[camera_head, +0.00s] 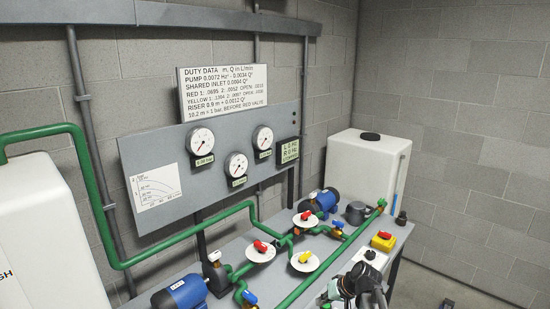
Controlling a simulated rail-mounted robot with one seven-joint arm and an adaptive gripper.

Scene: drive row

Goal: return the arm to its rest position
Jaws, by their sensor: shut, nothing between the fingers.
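My gripper (368,284) shows at the bottom edge of the head view, right of centre, with part of my pale arm beside it. Its dark fingers are shut, and I see nothing held in them. It appears over the front right part of the grey bench (224,277), near a white box with a dark round top (370,255). Most of my arm is out of the picture, and I cannot tell whether the fingers touch anything.
Green pipes (312,273) with red, yellow and blue valve handles run along the bench. Blue pumps (320,202) and a yellow box with a red button (383,241) stand there. A gauge panel (212,180) stands behind. White tanks (365,170) flank the bench. Floor shows at lower right.

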